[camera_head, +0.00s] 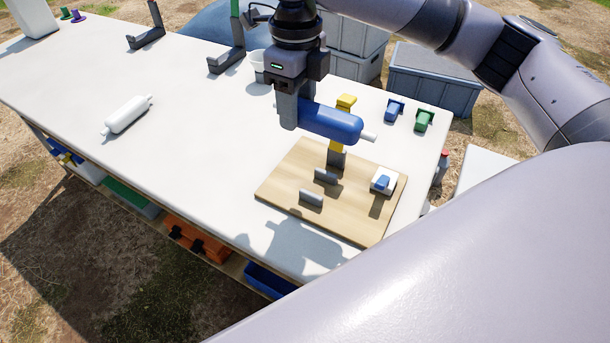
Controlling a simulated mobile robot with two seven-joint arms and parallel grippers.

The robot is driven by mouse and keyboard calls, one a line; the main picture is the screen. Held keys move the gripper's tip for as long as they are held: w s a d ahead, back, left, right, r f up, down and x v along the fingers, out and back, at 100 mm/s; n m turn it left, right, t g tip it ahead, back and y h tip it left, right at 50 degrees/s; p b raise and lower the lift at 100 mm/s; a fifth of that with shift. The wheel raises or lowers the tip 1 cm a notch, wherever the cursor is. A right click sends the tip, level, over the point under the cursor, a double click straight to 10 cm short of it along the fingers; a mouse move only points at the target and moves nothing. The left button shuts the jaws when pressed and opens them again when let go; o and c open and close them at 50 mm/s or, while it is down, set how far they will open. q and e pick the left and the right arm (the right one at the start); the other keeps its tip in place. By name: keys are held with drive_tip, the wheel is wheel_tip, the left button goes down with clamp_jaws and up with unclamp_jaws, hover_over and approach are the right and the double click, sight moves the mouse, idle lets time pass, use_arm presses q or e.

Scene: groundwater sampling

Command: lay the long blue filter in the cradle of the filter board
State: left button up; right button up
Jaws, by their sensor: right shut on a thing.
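The long blue filter (334,122) is a blue cylinder with a white nozzle at its right end. My right gripper (290,112) is shut on its left part and holds it level above the table, over the far edge of the filter board. The wooden filter board (292,177) lies on the table below and nearer. Its cradle is two grey supports, one at the middle (326,176) and one nearer the front (311,198), with nothing lying in them. A yellow piece (346,102) stands behind the filter, partly hidden by it. My left gripper does not show.
A small white block with a blue part (383,182) sits on the board's right side. Blue (394,110) and green (424,120) clips stand at the far right. A white cylinder (127,114) lies at left. The table's middle (200,130) is clear.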

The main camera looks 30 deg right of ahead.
drive_tip(key=b, duration=0.1)
hover_over(299, 182)
wheel_tip(299, 182, down, 10)
drive_tip(key=shift+f, duration=0.2)
wheel_tip(299, 182, down, 4)
drive_tip(key=shift+s+f+b, duration=0.1)
drive_tip(key=shift+f+b, duration=0.1)
drive_tip(key=shift+b, duration=0.25)
drive_tip(key=shift+f, duration=0.4)
drive_tip(key=shift+f, duration=0.1)
drive_tip(key=o, duration=1.1)
drive_tip(key=shift+o, duration=0.5)
